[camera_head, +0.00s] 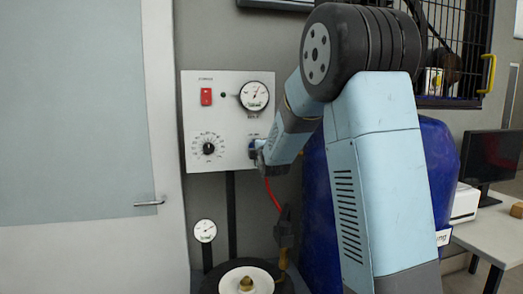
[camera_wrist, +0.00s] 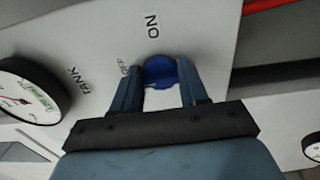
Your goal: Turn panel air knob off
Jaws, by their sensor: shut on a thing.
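The white control panel (camera_head: 228,125) is mounted on the grey wall left of my arm. The blue air knob (camera_wrist: 160,72) sits on the panel beside an OFF label (camera_wrist: 126,68), with an ON label (camera_wrist: 152,25) farther off. My gripper (camera_wrist: 159,78) has its two fingers on either side of the knob and is shut on it. In the head view my gripper (camera_head: 257,152) is at the panel's lower right edge and mostly hides the knob. Which way the knob points is hard to tell.
The panel carries a red switch (camera_head: 206,96), a round gauge (camera_head: 254,96) and a black dial (camera_head: 208,148). A red hose (camera_head: 272,194) runs down below my gripper. A door (camera_head: 80,140) is at left, and a blue tank (camera_head: 318,220) stands behind my arm.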

